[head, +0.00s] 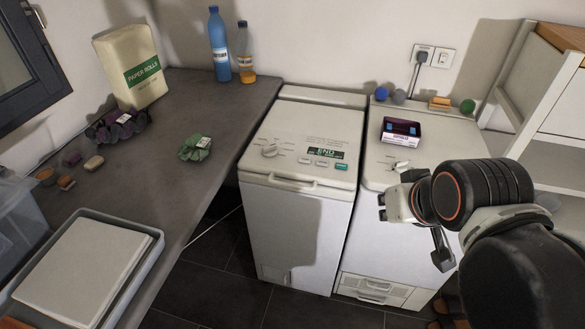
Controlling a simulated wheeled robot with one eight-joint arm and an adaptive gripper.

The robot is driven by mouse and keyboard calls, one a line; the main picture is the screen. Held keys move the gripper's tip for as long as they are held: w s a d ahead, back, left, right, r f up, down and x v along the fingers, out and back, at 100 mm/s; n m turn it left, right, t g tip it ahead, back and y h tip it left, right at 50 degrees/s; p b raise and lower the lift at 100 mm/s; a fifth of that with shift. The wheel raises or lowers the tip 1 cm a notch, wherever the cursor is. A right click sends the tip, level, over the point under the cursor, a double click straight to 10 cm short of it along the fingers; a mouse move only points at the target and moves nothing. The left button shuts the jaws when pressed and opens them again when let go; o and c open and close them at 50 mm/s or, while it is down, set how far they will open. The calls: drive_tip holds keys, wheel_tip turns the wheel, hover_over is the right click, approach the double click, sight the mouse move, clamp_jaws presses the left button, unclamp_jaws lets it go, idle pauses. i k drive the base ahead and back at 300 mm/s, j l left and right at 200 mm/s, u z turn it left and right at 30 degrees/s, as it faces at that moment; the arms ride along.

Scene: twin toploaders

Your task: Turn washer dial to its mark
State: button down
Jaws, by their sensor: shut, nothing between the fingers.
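Two white top-loading machines stand side by side; I cannot tell from labels which is the washer. The left machine (300,228) has a pale dial (269,150) on its sloped panel, beside several buttons and a display (325,153) reading END. The dial's mark is too small to make out. The right machine (373,240) has a similar dial (394,166) on its panel, with the rest of that panel largely hidden by my arm. My gripper (382,207) is shut and empty, in front of the right machine, below its dial in the picture and apart from the left machine's dial.
A dark-labelled box (401,131) sits on the right machine's lid, with small balls and a sponge (440,103) behind. A grey counter (190,115) with bottles, paper rolls and a tray (157,250) runs along the left. A white shelf (545,100) stands right.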

sight(271, 151)
drive_tip(key=i+j, duration=0.9)
drive_tip(key=j, duration=0.25)
